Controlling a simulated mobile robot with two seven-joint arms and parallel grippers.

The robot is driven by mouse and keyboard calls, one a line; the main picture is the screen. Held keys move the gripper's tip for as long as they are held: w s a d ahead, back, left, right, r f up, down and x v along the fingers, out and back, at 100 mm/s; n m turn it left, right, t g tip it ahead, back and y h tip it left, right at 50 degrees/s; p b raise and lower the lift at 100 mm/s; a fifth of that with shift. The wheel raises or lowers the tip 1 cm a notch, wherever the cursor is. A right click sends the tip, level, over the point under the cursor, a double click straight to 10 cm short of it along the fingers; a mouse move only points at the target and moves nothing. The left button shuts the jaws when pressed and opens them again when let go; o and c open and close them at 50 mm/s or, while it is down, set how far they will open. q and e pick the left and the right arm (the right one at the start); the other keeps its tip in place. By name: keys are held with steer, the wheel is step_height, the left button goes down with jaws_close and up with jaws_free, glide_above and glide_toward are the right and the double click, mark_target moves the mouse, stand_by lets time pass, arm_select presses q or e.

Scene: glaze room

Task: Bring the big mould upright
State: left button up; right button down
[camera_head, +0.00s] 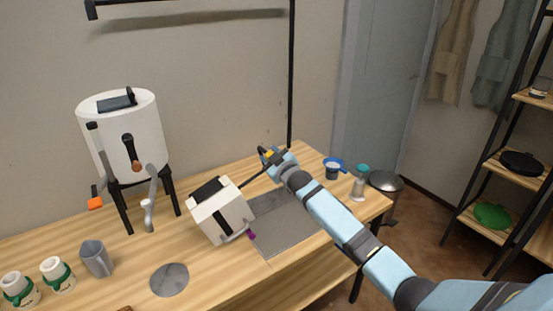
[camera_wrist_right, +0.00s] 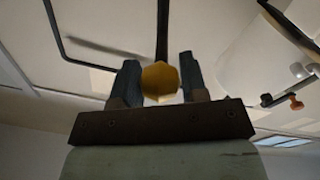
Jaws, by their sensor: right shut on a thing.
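The big mould (camera_head: 217,222) is a white block with a black strap and a purple knob at its lower right. It stands tilted on the wooden table, at the left edge of a grey mat (camera_head: 290,232). A thin dark rod (camera_head: 254,177) runs from its upper right toward my right gripper (camera_head: 269,155). My right gripper is shut on a yellow handle end, and this yellow end (camera_wrist_right: 160,80) shows between the two fingers in the right wrist view. Where the rod meets the handle is hidden by the gripper. My left gripper is not in view.
A white kettle-like vessel (camera_head: 124,135) on black legs stands behind left. A grey jug (camera_head: 97,259), two white-green jars (camera_head: 58,275) and a grey disc (camera_head: 169,280) are at the front left. A blue cup (camera_head: 333,170) and a bottle (camera_head: 359,183) stand at the right.

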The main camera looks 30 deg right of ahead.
steer(key=s+a+r+n+p, duration=0.1)
steer(key=a+r+n+p, duration=0.1)
steer(key=a+r+n, duration=0.3)
steer(key=a+r+n+p, duration=0.2)
steer(key=a+r, duration=0.1)
steer(key=a, duration=0.4)
steer(key=s+a+f+n+b, duration=0.1)
steer(key=a+n, duration=0.7)
steer(key=a, duration=0.8)
steer(key=shift+s+f+y+b, duration=0.15)
steer(key=shift+f+y+b, duration=0.2)
steer(key=shift+f, duration=0.25)
steer(key=shift+a+f, duration=0.1)
steer(key=shift+a, duration=0.05)
steer(key=c, duration=1.1)
jaws_free()
steer(key=o, duration=0.4)
steer(key=shift+a, duration=0.15)
steer(key=shift+o, duration=0.2)
steer(key=s+d+b, duration=0.1)
steer(key=s, duration=1.2)
steer(key=shift+s+d+f, duration=0.2)
steer(key=shift+s, duration=0.2)
